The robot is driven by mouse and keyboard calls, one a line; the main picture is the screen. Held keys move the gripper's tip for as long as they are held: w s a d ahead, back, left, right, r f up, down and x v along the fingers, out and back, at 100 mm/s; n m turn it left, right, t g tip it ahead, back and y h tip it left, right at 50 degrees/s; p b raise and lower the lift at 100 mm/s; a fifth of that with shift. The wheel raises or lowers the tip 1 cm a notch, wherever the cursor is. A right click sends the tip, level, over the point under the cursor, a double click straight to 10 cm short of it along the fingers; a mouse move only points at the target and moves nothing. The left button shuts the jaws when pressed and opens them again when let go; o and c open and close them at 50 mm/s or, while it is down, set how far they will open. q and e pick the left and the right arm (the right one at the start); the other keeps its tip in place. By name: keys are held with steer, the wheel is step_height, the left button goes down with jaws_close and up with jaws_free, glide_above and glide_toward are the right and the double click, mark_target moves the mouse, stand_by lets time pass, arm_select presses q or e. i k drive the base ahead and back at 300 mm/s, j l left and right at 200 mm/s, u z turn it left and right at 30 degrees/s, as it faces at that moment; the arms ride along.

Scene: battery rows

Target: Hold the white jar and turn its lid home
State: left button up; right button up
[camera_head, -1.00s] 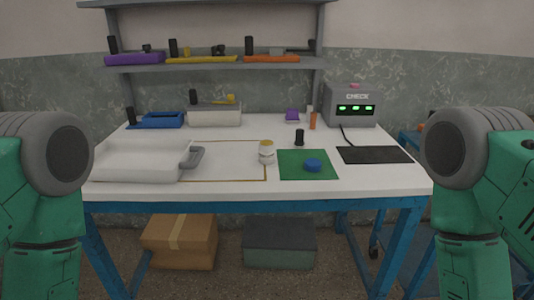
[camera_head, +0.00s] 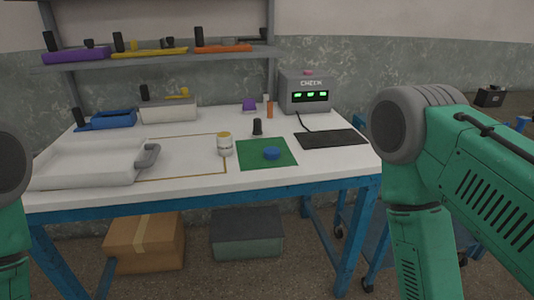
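A small white jar (camera_head: 225,147) with a yellowish top stands upright on the white table, at the right edge of a thin brown outlined rectangle. A round blue lid (camera_head: 272,153) lies on a green mat (camera_head: 253,161) just right of the jar, apart from it. My arms show at the left and right edges of the picture, both away from the jar and lid. Neither gripper shows in the frame.
A white tray (camera_head: 85,172) with a grey handle fills the table's left front. A black cylinder (camera_head: 257,127) stands behind the mat. A black pad (camera_head: 331,139) and a grey CHECK box (camera_head: 304,97) are at the right. Shelves (camera_head: 150,61) stand behind.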

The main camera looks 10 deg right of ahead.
mark_target(225, 141)
steer(key=i+l+u, duration=0.25)
steer(key=i+l, duration=0.25)
steer(key=i+l+u, duration=0.3)
steer(key=i+l, duration=0.25)
steer(key=l, duration=0.1)
